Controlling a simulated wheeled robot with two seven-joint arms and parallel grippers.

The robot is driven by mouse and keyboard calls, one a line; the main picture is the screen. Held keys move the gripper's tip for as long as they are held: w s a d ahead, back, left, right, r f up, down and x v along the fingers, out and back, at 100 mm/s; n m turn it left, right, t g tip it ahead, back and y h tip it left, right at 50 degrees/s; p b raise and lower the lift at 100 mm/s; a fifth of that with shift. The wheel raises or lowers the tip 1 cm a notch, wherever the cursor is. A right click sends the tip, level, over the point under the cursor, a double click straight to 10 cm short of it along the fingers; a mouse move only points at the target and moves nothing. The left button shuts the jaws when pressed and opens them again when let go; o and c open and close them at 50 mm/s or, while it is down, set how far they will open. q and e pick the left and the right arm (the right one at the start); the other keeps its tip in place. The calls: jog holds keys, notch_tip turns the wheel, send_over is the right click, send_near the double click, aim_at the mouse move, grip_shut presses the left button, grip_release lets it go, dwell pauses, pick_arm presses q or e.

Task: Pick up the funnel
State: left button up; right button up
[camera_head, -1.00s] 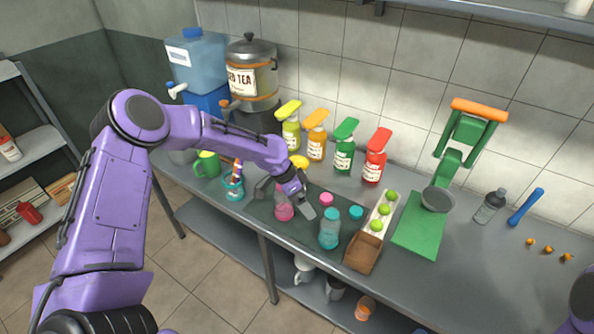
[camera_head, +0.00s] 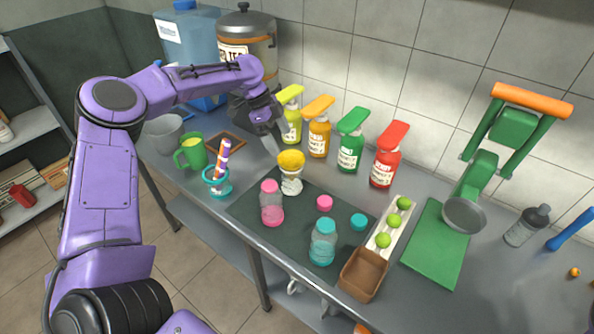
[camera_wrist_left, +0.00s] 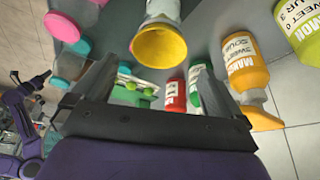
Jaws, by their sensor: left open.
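The yellow funnel (camera_head: 291,159) stands wide mouth up on a white ribbed holder (camera_head: 291,183), at the back edge of the dark mat. In the left wrist view the funnel's yellow mouth (camera_wrist_left: 161,46) shows at the top middle, beyond the fingertips. My left gripper (camera_head: 273,140) is open, just behind and left of the funnel and a little above it, close to the yellow bottle. In the left wrist view the left gripper (camera_wrist_left: 155,68) has nothing between its fingers. My right gripper is out of view.
Several pump bottles (camera_head: 319,130) stand along the wall beside the left gripper. A pink jar (camera_head: 272,203) and a teal jar (camera_head: 323,243) stand on the mat (camera_head: 290,232). A green mug (camera_head: 191,152) is left; a green press (camera_head: 490,150) is right.

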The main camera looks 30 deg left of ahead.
aim_at(294, 164)
pick_arm(q)
jog(key=shift+d+f, duration=0.2)
jog(key=shift+f, duration=0.4)
jog(key=x, duration=0.2)
jog(key=p+x, duration=0.1)
jog(key=x, duration=0.1)
jog(key=shift+w+f, duration=0.15)
jog(key=shift+w, duration=0.1)
jog(key=shift+d+f+p, duration=0.15)
jog(key=shift+f+p, duration=0.2)
jog(key=shift+p, duration=0.05)
jog(key=p+x, duration=0.1)
jog(key=x, duration=0.3)
jog(key=shift+s+d+p, duration=0.15)
jog(key=shift+p, duration=0.2)
jog(key=shift+d+f, duration=0.1)
jog(key=shift+f, duration=0.2)
jog(key=shift+r, duration=0.1)
jog(key=c, duration=0.8)
